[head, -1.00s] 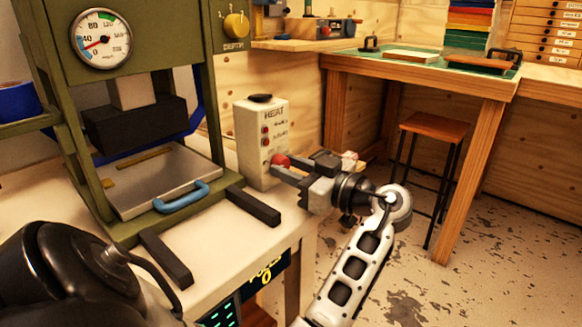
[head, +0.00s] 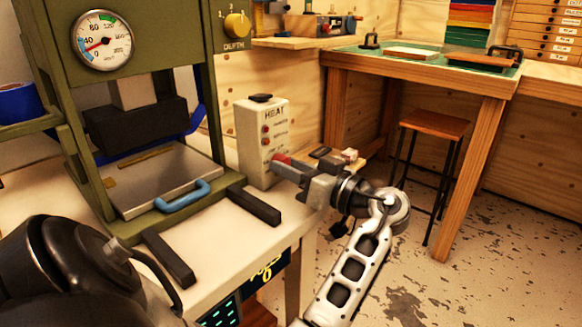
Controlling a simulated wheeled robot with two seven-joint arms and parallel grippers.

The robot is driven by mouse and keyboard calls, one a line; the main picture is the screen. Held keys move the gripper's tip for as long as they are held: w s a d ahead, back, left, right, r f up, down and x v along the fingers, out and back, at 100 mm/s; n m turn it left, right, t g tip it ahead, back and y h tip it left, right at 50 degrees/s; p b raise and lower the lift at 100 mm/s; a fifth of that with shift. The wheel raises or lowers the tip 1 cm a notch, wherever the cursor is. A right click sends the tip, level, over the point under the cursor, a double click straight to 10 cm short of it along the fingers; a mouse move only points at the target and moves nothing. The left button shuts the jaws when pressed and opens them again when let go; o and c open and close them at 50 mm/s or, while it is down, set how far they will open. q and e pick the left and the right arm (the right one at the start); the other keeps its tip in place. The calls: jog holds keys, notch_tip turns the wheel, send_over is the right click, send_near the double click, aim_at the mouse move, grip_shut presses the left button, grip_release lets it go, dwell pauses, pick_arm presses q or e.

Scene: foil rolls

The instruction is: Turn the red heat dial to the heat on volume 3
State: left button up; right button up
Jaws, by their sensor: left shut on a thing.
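The cream heat box (head: 251,140) stands on the bench right of the green press, marked HEAT, with small red spots and labels too small to read on its front. The red heat dial (head: 281,159) is low on the box's right front, mostly hidden by the fingers. My left gripper (head: 287,168) reaches in from the right, its fingers rolled, and is shut on the dial. Where the dial points cannot be seen. My right gripper is out of view.
The green press (head: 212,100) with a gauge (head: 102,40) and yellow depth knob (head: 236,25) stands at left. Its plate has a blue handle (head: 182,196). A dark bar (head: 254,206) lies in front of the box. A stool (head: 435,123) stands right.

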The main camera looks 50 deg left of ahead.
pick_arm(q)
jog(key=o, duration=1)
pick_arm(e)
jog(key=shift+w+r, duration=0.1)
pick_arm(q)
jog(key=shift+w+d+f+b, duration=0.15)
jog(key=shift+w+d, duration=0.3)
jog(key=shift+d, duration=2.2)
jog(key=shift+w+d+f+b, duration=0.15)
jog(key=shift+w+d, duration=0.35)
jog(key=shift+d, duration=2.1)
jog(key=shift+w+d+f+b, duration=0.15)
jog(key=shift+w+d, duration=0.3)
jog(key=shift+d, duration=2.2)
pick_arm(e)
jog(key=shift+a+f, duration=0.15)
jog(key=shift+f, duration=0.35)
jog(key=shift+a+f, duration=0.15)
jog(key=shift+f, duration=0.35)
pick_arm(q)
jog(key=shift+r, duration=0.1)
